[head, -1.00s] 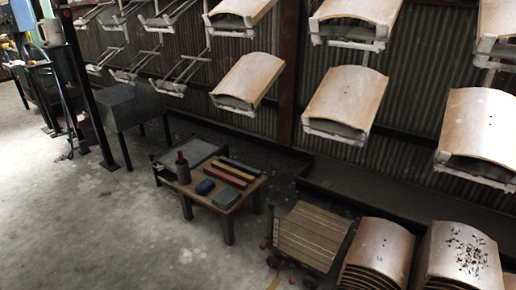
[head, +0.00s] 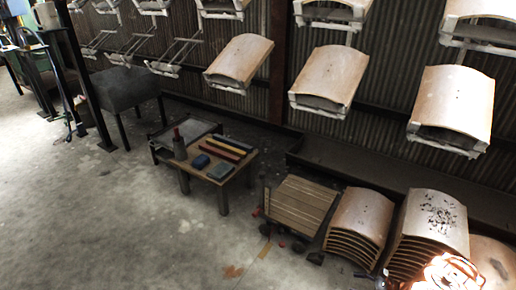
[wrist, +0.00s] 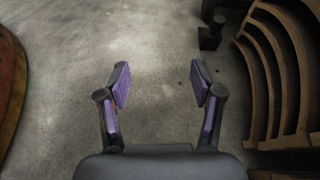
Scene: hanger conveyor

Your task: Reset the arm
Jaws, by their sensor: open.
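My gripper (wrist: 160,85) is open and empty in the wrist view, its two purple-padded fingers spread apart over bare concrete floor. A stack of curved wooden panels (wrist: 275,70) stands to the right of the fingers, apart from them. In the head view, a brightly lit metallic part (head: 447,272) shows at the bottom right, in front of the stacked panels; I cannot tell for sure whether it is part of my arm. The fingers are not visible in the head view.
Stacked curved panels (head: 358,222) and a speckled stack (head: 432,225) stand at the lower right. A slatted wooden cart (head: 298,207) and a low table (head: 215,160) with coloured bars stand left of them. Curved panels (head: 328,78) hang along the wall. Floor at left (head: 90,220) is clear.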

